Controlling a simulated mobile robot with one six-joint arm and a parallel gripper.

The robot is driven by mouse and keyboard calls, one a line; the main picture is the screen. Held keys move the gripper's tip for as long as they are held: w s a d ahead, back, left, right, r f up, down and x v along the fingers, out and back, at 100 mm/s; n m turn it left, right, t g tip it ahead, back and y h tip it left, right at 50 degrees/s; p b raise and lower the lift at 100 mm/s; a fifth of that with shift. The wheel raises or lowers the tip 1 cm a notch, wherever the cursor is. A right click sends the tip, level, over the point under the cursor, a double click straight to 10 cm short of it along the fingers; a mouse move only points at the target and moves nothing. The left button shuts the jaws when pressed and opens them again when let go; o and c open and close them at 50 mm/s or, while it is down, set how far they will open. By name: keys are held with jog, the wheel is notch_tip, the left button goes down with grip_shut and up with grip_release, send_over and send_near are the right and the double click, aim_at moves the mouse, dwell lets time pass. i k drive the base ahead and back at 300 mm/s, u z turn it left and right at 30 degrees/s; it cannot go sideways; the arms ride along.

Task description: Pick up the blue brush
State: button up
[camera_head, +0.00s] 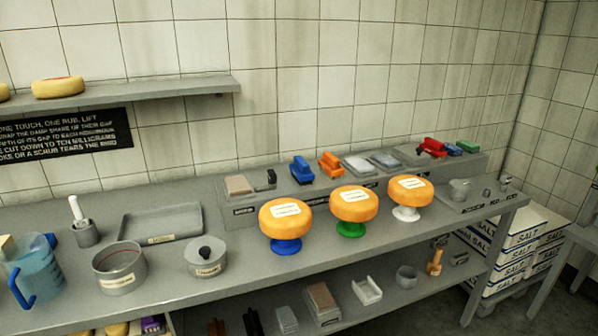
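A blue brush-like object with a raised handle (301,169) sits on the raised grey ledge at the back of the bench, just left of an orange one of similar shape (331,165). A smaller blue block (453,150) lies farther right on the same ledge, between a red brush-like object (432,147) and a green block (468,146). I cannot tell exactly what the smaller blue block is. My gripper is not in view.
Three orange cheese wheels on blue (285,218), green (354,204) and white (411,190) stands are in front of the ledge. A pot with a black-knobbed lid (206,258), a grey tray (160,222) and a blue-handled jug (35,268) stand left. A wall shelf (150,93) overhangs the left.

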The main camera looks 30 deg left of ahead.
aim_at(301, 171)
jog(key=i, duration=1.1)
jog(key=z, duration=1.35)
jog(key=k, duration=0.1)
jog(key=u, duration=2.55)
jog(key=k, duration=0.2)
jog(key=u, duration=2.15)
jog(key=k, duration=0.35)
jog(key=z, duration=0.05)
